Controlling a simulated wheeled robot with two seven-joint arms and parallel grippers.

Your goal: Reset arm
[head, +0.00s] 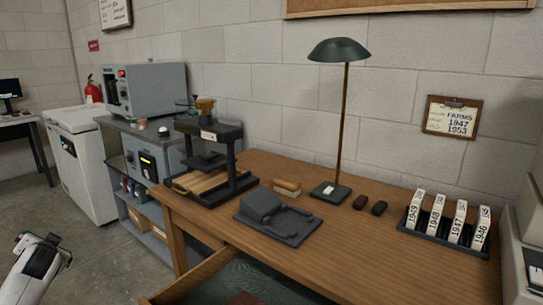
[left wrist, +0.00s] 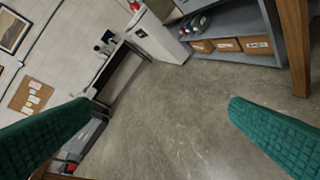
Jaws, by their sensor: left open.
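My left gripper (left wrist: 162,108) shows in the left wrist view as two green ribbed fingers, wide apart, with nothing between them. Beyond the fingers is bare grey floor. In the head view, a white part of my left arm (head: 36,268) is at the lower left, over the floor and left of the desk. The fingers cannot be made out there. My right gripper is in neither view.
A wooden desk (head: 338,228) bears a green lamp (head: 339,50), a dark grey device (head: 272,217), a black press (head: 210,160) and a rack of year labels (head: 445,240). Its drawer (head: 190,282) stands open. A shelf unit (head: 150,213) stands left of it. The floor (head: 95,255) is clear.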

